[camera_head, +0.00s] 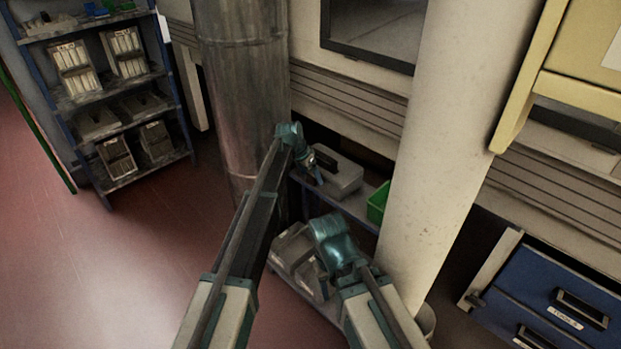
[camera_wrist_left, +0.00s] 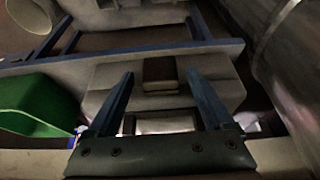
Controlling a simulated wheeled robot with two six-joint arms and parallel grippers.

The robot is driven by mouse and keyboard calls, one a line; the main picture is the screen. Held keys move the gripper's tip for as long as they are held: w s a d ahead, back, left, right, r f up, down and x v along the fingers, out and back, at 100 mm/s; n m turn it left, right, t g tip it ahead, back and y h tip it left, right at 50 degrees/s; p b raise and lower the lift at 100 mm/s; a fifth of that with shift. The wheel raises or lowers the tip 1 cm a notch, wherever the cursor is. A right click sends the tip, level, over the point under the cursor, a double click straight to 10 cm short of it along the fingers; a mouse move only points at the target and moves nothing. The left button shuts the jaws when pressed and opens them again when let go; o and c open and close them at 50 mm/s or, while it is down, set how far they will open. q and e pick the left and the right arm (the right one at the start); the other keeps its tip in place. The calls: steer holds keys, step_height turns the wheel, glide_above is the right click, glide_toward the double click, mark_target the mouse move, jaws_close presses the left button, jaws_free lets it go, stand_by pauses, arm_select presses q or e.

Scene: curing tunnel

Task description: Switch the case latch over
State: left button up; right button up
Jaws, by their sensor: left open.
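My left gripper (camera_head: 316,170) is at the column-side end of the case. In the left wrist view its two fingers (camera_wrist_left: 159,78) are apart, with the dark piece between their tips and nothing held. Contact cannot be judged. My right gripper is not visible.
A green bin (camera_head: 378,203) stands beside the case on the blue-edged shelf (camera_head: 350,208). The metal column (camera_head: 245,100) and a pale pillar (camera_head: 430,150) flank this shelf closely. Grey boxes (camera_head: 293,247) sit lower down. Open red floor (camera_head: 120,260) lies to the left.

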mark_target(310, 182)
arm_select(q)
jaws_close()
steer(key=shift+s+a+f+b, duration=0.15)
steer(key=shift+s+f+b, duration=0.1)
steer(key=shift+b, duration=0.35)
steer(key=shift+s+a+f+t+h+b, duration=0.35)
steer(key=shift+t+h+b, duration=0.85)
steer(key=shift+b, duration=1.4)
steer(key=shift+s+a+f+t+h+b, duration=0.35)
steer(key=shift+t+h+b, duration=0.85)
steer(key=shift+b, duration=1.45)
steer(key=shift+s+a+f+t+h+b, duration=0.15)
steer(key=shift+f+t+h+b, duration=0.3)
steer(key=shift+t+h+b, duration=1.45)
steer(key=shift+g+y+b, duration=0.7)
jaws_free()
steer(key=shift+a+r, duration=0.1)
